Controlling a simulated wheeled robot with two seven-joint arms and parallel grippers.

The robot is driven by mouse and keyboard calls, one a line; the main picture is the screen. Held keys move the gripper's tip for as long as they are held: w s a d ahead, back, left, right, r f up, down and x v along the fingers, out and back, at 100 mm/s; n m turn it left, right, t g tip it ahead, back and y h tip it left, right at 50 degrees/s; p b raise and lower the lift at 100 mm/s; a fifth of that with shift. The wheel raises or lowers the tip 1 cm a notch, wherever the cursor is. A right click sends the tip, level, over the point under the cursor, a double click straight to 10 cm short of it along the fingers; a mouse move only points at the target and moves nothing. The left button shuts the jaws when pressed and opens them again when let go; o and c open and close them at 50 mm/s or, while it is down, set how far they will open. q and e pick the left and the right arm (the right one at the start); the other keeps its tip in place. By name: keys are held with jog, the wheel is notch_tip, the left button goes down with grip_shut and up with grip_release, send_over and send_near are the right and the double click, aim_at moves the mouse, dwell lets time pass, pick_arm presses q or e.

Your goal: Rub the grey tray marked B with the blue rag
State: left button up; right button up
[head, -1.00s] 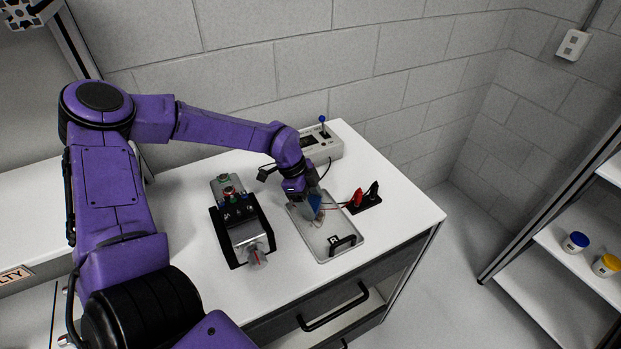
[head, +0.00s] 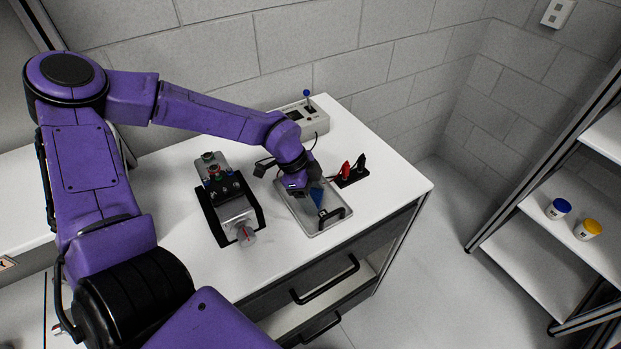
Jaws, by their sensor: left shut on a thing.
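The grey tray (head: 311,226) lies on the white worktop, right of the middle. A black handle stands at its front end, and the marking near it is mostly hidden now. My left gripper (head: 312,191) is over the tray, pointing down, shut on the blue rag (head: 317,197). The rag hangs below the fingers at the tray's middle; I cannot tell whether it touches the surface. My right gripper is not in view.
A servo unit in a black bracket (head: 229,207) stands left of the tray. Red and black clips (head: 351,172) stand right of it. A grey box with a blue-tipped lever (head: 310,117) is behind. Shelves with two jars (head: 558,208) are at right.

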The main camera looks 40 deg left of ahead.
pick_arm(q)
jog(key=shift+r, duration=0.1)
notch_tip(320, 180, up, 6)
jog(key=p, duration=0.5)
notch_tip(320, 180, up, 3)
jog(key=p, duration=0.3)
dwell(0.5)
